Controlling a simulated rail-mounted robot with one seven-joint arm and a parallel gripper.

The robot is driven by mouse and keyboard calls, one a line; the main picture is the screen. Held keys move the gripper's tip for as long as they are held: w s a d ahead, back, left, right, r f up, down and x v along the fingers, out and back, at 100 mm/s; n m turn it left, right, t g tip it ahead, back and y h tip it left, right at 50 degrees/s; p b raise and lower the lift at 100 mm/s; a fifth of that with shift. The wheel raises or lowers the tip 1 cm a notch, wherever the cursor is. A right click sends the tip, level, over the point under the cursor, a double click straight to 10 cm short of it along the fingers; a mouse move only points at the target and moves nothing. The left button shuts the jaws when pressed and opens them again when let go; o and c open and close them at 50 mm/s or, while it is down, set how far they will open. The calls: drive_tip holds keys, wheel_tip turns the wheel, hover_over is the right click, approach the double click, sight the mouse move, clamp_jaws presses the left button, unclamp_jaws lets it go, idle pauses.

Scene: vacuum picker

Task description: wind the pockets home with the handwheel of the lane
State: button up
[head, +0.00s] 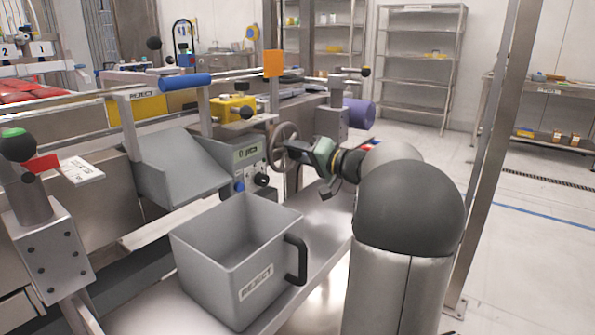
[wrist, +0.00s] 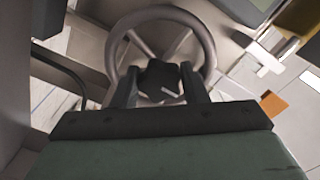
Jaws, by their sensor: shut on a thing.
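The handwheel (head: 284,146) is a grey spoked wheel on the side of the machine, right of a small control panel (head: 250,154). My gripper (head: 304,148) is at the wheel from the right. In the wrist view the wheel's rim (wrist: 203,38) arcs across the upper middle, with its spokes behind the fingers. My gripper (wrist: 160,82) has its two dark fingers shut on the black knob (wrist: 160,80) in front of the wheel. The pockets cannot be made out clearly in either view.
A grey bin marked REJECT (head: 238,262) with a black handle stands on the ledge in front of the machine. A grey chute (head: 180,166) hangs behind it. A metal post (head: 497,150) rises right of my arm. The floor at right is clear.

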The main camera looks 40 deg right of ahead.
drive_tip(key=shift+n+b, duration=0.5)
drive_tip(key=shift+b, duration=0.15)
drive_tip(key=o, duration=1)
drive_tip(key=shift+c, duration=0.2)
drive_tip(key=p+v, duration=0.3)
drive_tip(key=v, duration=1.4)
drive_tip(key=shift+s+p, duration=0.25)
drive_tip(key=shift+p, duration=0.15)
drive_tip(key=shift+r, duration=0.1)
